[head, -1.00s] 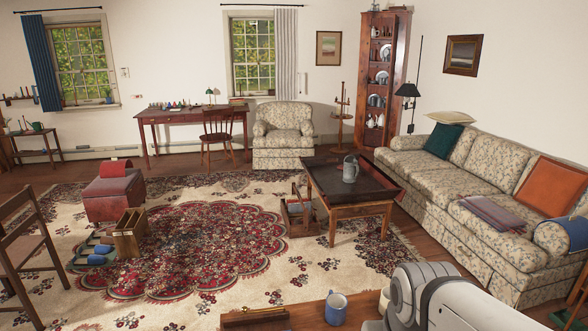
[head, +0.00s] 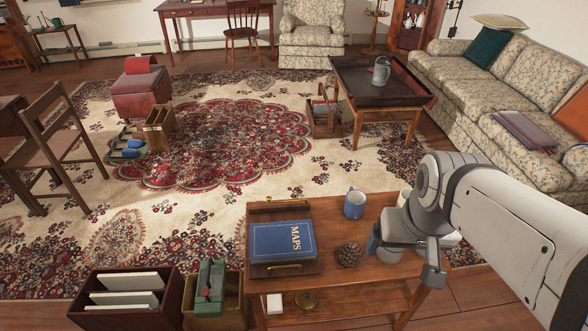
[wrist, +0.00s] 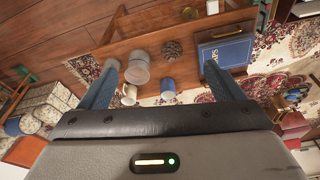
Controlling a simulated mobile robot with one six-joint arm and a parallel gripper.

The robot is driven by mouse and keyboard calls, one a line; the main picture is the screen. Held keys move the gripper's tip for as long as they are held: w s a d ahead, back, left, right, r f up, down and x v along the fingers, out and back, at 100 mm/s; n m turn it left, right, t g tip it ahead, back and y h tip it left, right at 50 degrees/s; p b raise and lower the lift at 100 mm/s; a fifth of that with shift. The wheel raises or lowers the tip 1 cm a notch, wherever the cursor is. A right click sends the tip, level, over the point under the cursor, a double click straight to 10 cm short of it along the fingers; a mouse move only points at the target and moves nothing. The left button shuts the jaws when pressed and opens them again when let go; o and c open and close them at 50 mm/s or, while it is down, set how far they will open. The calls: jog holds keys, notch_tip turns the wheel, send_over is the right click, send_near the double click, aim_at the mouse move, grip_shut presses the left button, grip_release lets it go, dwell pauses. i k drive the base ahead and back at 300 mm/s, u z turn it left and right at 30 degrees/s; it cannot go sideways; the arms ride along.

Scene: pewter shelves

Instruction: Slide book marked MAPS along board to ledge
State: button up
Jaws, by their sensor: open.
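A dark blue book marked MAPS (head: 283,240) lies flat on a wooden board or low case (head: 256,271) with a brass handle in front and a raised strip (head: 280,206) at the back. It stands at the left end of a wooden table. The book also shows at the right in the wrist view (wrist: 226,53). Which part is the ledge, I cannot tell. My gripper (head: 408,252) is to the right of the book, over the table's right part, apart from it. In the wrist view its two fingers (wrist: 163,70) are wide apart with nothing gripped.
On the table, a pinecone (head: 348,254) and a blue mug (head: 354,204) stand between book and gripper. A grey canister (wrist: 138,68) and a cream mug (wrist: 130,95) stand near my gripper. Crates (head: 126,311) stand on the floor at the left. A lower shelf (head: 355,300) is under the table.

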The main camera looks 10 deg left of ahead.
aim_at(292, 241)
jog(key=u, duration=0.65)
jog(key=k, duration=1.1)
jog(key=u, duration=0.7)
jog(key=i, duration=1.5)
jog(key=z, duration=0.9)
jog(key=k, duration=0.65)
jog(key=z, duration=0.2)
jog(key=i, duration=0.65)
jog(key=u, duration=0.05)
